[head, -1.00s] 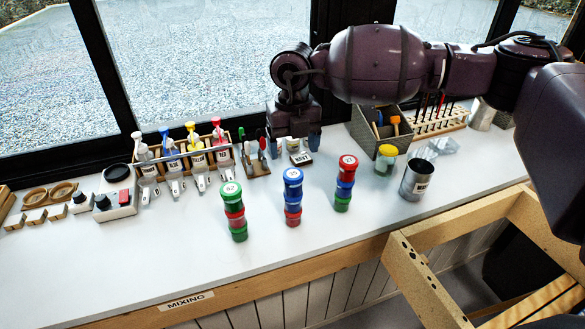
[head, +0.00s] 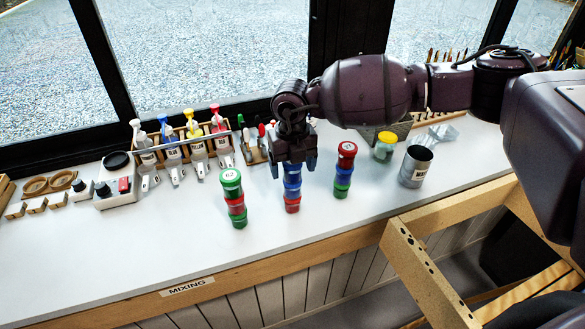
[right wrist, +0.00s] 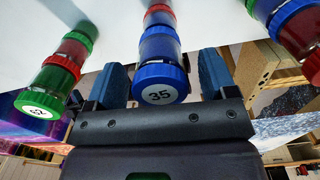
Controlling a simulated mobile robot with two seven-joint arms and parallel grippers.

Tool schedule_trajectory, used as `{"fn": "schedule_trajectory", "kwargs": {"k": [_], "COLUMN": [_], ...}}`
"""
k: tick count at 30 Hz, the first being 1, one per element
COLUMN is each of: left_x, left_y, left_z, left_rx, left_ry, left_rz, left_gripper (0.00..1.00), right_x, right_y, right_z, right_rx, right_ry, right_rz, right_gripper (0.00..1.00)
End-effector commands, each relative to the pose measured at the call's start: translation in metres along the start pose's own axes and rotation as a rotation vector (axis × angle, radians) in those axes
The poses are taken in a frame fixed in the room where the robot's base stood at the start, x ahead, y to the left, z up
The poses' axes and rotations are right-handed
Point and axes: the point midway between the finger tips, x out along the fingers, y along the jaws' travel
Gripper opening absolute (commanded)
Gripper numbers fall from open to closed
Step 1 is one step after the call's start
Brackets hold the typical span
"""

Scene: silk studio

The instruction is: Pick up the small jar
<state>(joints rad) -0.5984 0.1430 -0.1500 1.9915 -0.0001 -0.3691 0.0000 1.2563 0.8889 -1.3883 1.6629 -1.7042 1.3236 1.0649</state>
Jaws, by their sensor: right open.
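Three stacks of small jars stand upright on the white bench. The middle stack (head: 292,190) has a blue jar with a blue lid marked 35 (right wrist: 160,85) on top and red at the bottom. My right gripper (head: 292,166) is open and points down over this stack. In the right wrist view its fingers (right wrist: 162,76) stand either side of the top blue jar, with gaps visible. The left stack (head: 234,200) has a green jar marked 62 on top, red and green below. The right stack (head: 344,170) has red on top, blue and green below. My left gripper is out of view.
A grey metal can (head: 415,168) and a yellow-lidded jar (head: 384,147) stand to the right. A rack of colour-topped bottles (head: 190,150) and a white device (head: 118,190) are behind and left. The bench front around the "MIXING" label (head: 187,286) is clear.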

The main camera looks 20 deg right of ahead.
Motion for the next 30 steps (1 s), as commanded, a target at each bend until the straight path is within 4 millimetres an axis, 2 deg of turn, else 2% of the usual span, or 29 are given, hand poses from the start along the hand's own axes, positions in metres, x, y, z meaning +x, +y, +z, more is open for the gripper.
{"fn": "schedule_trajectory", "kwargs": {"k": [3,9,11,20,30], "left_x": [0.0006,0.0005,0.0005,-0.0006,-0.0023], "left_y": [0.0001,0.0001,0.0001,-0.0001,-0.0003], "left_z": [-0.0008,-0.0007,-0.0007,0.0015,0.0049], "left_rx": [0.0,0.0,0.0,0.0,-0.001], "left_ry": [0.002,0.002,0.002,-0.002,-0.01], "left_rz": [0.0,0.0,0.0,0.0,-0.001], "left_gripper": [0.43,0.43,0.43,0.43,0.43], "right_x": [0.0108,0.0113,0.0112,0.0109,0.0049], "right_y": [-0.0002,-0.0002,-0.0002,-0.0002,0.0], "right_z": [-0.0005,-0.0003,-0.0003,-0.0002,0.0004], "right_rx": [0.0,0.0,0.0,0.0,0.001], "right_ry": [0.001,0.0,0.0,0.0,-0.002], "right_rz": [0.0,0.0,0.0,0.0,0.001], "right_gripper": [0.78,0.78,0.7,0.24,0.23]}}
